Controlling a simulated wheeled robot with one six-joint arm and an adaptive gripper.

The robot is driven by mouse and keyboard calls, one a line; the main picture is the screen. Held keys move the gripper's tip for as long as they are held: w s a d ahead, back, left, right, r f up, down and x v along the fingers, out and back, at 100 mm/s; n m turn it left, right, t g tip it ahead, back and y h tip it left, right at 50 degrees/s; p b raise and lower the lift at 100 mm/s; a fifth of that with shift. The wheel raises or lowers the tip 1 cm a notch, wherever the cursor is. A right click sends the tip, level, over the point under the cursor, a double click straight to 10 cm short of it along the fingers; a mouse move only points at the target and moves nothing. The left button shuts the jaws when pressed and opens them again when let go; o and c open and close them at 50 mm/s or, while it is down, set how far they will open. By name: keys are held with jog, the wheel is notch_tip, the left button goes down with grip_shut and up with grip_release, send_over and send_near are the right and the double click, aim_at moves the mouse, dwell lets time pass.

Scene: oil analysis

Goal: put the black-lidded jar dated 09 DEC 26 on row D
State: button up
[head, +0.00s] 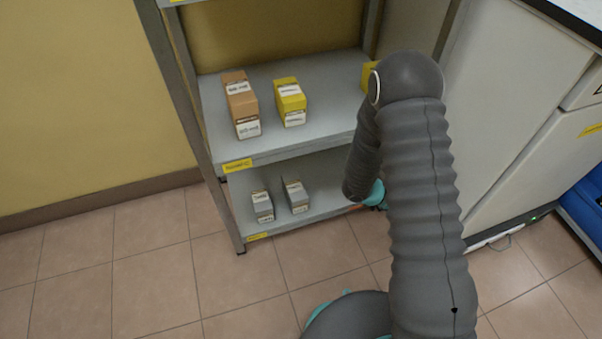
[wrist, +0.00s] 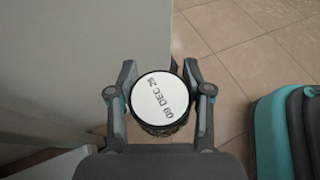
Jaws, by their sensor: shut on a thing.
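My gripper (wrist: 159,98) is shut on a jar (wrist: 159,101) in the wrist view, one finger on each side. The jar's lid has a black rim and a round white label, turned on its side, that appears to read 09 DEC 26. In the head view my arm hides the gripper and the jar. A grey shelf rack stands ahead there. Its lower shelf (head: 328,203) holds two small grey boxes at the left, and a yellow tag (head: 257,237) on its edge is too small to read. The shelf's right part is partly hidden by my arm.
The shelf above (head: 205,92) holds a brown box (head: 240,103), a yellow box (head: 290,101) and another yellow box partly behind my arm. A white cabinet (head: 535,120) stands close on the right. Tiled floor (head: 150,265) is clear at the left front.

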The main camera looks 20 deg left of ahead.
jog(key=s+a+f+m+g+y+b, duration=0.1)
jog(key=s+f+m+g+y, duration=0.1)
jog(key=s+m+g, duration=0.4)
jog(key=s+a+f+m+g+y, duration=0.2)
jog(key=s+m+g, duration=0.4)
jog(key=g, duration=0.1)
jog(key=s+a+f+m+g+y+b, duration=0.1)
jog(key=a+f+m+g+y, duration=0.2)
jog(key=a+m+y, duration=0.75)
jog(key=w+a+r+m+t+y, duration=0.1)
jog(key=w+a+m+t+y, duration=0.5)
jog(key=w+a+m+y, duration=0.4)
jog(key=w+a+r+m+t+y+b, duration=0.15)
jog(key=w+m+t, duration=0.3)
jog(key=w, duration=0.45)
jog(key=w+a+r+m+t+y, duration=0.1)
jog(key=w+r+m+t, duration=0.25)
jog(key=w+t, duration=0.4)
jog(key=shift+m+g+h, duration=0.25)
jog(key=shift+g+h, duration=0.05)
jog(key=shift+g, duration=0.4)
jog(key=shift+w+f+b, duration=0.2)
jog(key=shift+w+f, duration=0.05)
jog(key=shift+f, duration=1.55)
jog(key=shift+w+f+b, duration=0.15)
jog(key=shift+w+f, duration=0.1)
jog(key=shift+f, duration=1.5)
jog(key=shift+w+f+b, duration=0.2)
jog(key=shift+w+f, duration=0.05)
jog(key=shift+f, duration=1.55)
